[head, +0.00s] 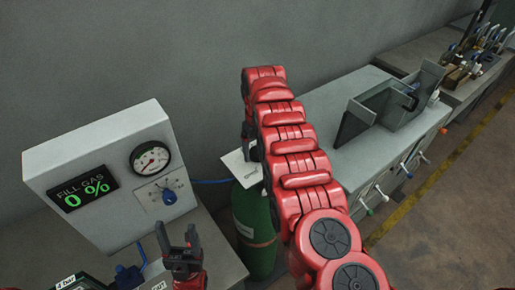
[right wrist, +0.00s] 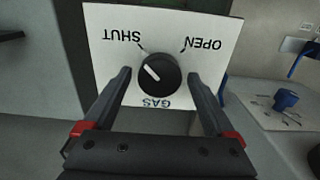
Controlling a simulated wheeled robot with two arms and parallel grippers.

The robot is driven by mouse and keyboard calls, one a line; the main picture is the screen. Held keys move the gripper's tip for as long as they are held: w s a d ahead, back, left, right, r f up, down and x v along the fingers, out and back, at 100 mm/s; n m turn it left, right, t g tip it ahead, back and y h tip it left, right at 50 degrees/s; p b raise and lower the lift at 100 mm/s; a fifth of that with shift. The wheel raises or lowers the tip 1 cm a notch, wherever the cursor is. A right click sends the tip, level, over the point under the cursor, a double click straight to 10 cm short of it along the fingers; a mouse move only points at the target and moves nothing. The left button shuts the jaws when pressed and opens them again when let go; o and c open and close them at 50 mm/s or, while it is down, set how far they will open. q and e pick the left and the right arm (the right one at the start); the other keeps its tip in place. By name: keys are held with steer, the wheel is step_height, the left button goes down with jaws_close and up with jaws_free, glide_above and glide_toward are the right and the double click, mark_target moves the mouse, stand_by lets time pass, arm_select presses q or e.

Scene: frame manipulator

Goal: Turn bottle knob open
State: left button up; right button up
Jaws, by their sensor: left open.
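The green gas bottle (head: 255,225) stands upright beside the bench, partly hidden by my right arm. A white plate (head: 240,165) is above it. In the right wrist view the plate (right wrist: 112,18) reads SHUT, OPEN and GAS, upside down, around a round black knob (right wrist: 158,86). The knob's white pointer points up-left, toward the SHUT side. My right gripper (right wrist: 161,76) is open, its fingers on either side of the knob with gaps visible; contact is not seen. My left gripper (head: 179,243) is open and empty in front of the gauge box.
A white gauge box (head: 105,140) at left shows FILL GAS 0 %, a dial (head: 150,158) and a blue knob (head: 169,196). A grey bench (head: 345,155) with a metal fixture (head: 385,105) stands at right. A blue hose (head: 210,181) runs between box and bottle.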

steer(key=c, duration=1.2)
steer(key=shift+f+m+b, duration=0.25)
steer(key=shift+m+b, duration=0.05)
steer(key=shift+b, duration=0.4)
steer(key=m+b, duration=0.3)
steer(key=b, duration=0.2)
steer(key=shift+f, duration=0.15)
steer(key=shift+m+b, duration=0.55)
steer(key=shift+m, duration=0.15)
steer(key=shift+r+m+b, duration=0.25)
steer(key=shift+m+b, duration=0.15)
steer(key=shift+m, duration=0.5)
steer(key=m, duration=0.3)
steer(key=shift+m, duration=0.3)
steer(key=m, duration=0.3)
steer(key=shift+r+m, duration=0.1)
steer(key=shift+m, duration=2.1)
